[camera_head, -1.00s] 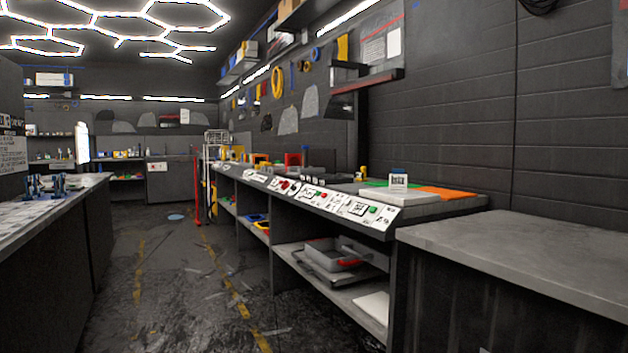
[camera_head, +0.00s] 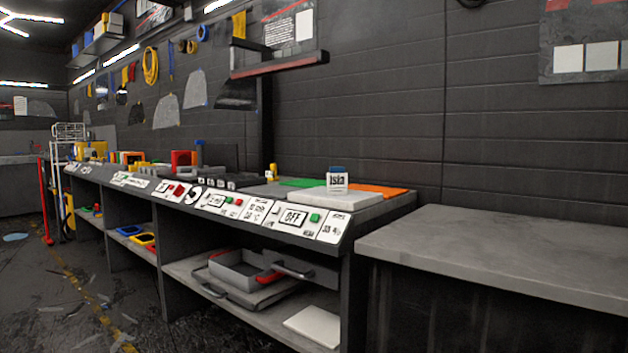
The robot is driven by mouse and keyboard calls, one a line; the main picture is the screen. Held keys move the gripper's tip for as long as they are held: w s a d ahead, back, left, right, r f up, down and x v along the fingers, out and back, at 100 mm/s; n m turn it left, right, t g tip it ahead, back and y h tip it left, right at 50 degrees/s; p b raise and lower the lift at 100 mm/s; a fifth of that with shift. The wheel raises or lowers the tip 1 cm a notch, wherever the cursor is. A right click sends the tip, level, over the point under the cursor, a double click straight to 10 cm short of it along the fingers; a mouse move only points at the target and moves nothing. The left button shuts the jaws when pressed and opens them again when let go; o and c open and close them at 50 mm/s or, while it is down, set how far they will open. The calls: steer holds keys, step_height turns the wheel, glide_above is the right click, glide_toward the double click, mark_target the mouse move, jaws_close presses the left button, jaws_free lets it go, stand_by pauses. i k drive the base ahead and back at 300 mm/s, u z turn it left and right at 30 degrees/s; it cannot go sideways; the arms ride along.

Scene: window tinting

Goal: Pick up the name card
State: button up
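My gripper does not show in the camera_head view.
The long bench has a sloped front panel with buttons and labels (camera_head: 293,217). Green (camera_head: 300,183) and orange (camera_head: 378,190) sheets lie by the slab. A grey counter (camera_head: 500,250) stands at the right. A grey tray (camera_head: 245,268) sits on the lower shelf. Floor is open at left.

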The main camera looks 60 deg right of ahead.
mark_target(336, 179)
steer(key=z, duration=0.55)
steer(key=i, duration=0.9)
steer(key=z, duration=0.9)
